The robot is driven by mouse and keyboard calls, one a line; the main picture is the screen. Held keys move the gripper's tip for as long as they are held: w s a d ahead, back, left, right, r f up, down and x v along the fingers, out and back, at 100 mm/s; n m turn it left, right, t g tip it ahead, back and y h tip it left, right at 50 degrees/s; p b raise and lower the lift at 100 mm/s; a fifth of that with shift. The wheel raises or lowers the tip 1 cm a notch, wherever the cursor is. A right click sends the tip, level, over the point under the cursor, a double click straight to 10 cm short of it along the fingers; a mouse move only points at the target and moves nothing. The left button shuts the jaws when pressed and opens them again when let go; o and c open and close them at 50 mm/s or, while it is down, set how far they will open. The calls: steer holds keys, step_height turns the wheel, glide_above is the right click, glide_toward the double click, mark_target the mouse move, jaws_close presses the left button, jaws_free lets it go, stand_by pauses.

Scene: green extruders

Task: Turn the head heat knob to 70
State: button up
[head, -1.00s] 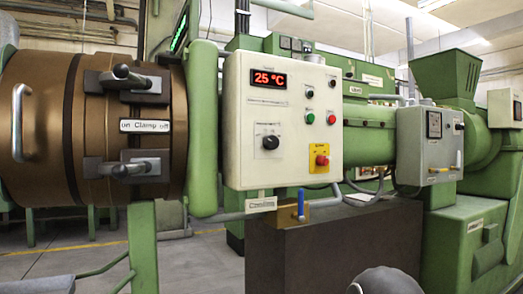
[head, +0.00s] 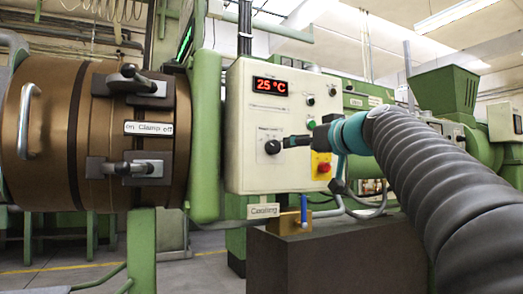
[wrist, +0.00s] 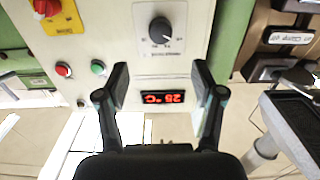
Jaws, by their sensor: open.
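The black head heat knob (head: 272,147) sits on the cream control panel (head: 240,120), below a red display (head: 270,85) that reads 25 °C. In the wrist view the panel is upside down, with the knob (wrist: 161,30) beyond the fingertips and roughly centred between them. My gripper (head: 290,142) points left at the knob in the head view; it also shows in the wrist view (wrist: 160,80). Its two fingers are apart with nothing between them. I cannot tell from the head view whether a fingertip touches the knob; the wrist view shows a gap.
A red emergency button on a yellow plate (head: 321,166) is right below my gripper. A blue-handled valve (head: 303,210) stands under the panel. A brown clamp cylinder (head: 45,130) is at left.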

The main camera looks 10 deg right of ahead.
mark_target(275, 148)
steer(key=p+x, duration=0.3)
steer(key=x, duration=0.9)
steer(key=shift+w+a, duration=0.1)
steer(key=shift+w, duration=0.15)
steer(key=c, duration=1.1)
